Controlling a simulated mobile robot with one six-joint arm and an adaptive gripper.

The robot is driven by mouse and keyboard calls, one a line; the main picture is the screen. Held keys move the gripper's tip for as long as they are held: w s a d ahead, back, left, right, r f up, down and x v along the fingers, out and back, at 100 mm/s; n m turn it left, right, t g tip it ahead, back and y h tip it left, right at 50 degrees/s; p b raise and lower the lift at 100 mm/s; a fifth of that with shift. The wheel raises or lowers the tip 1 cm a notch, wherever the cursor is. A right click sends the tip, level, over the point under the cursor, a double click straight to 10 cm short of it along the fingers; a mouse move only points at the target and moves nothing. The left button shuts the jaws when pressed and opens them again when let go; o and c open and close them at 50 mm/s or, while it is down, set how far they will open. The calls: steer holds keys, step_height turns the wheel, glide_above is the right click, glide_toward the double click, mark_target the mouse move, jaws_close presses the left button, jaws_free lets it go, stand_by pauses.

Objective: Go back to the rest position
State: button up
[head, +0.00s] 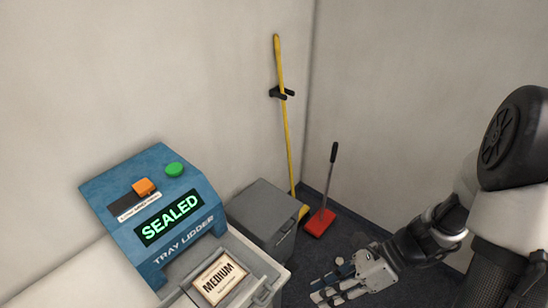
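My gripper (318,291) is at the lower right of the head view, above the dark floor, with its fingers pointing left. Its fingers are small and overlap in this view, so I cannot tell whether they are open or shut. I see no object in it. The blue tray lidder (128,212) stands at the left, its display reading "SEALED" in green. A tray labelled "MEDIUM" (222,279) sits at the front of the lidder, apart from my gripper.
A grey bin (262,212) stands right of the lidder. A yellow-handled broom (283,120) leans on the wall, and a red dustpan (320,223) with an upright handle is beside it in the corner. Dark floor lies free between the bin and my arm.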

steer(key=s+d+r+n+t+h, duration=0.1)
steer(key=s+r+n+t+h, duration=0.1)
steer(key=r+n+h, duration=0.3)
steer(key=s+d+r+n+t+h, duration=0.1)
steer(key=s+r+n+t+h, duration=0.2)
steer(key=r+n, duration=1)
steer(key=shift+d+r+n+t+h, duration=0.3)
steer(key=shift+n+t+h, duration=0.65)
steer(key=shift+n, duration=1.25)
steer(key=shift+s+a+r, duration=0.1)
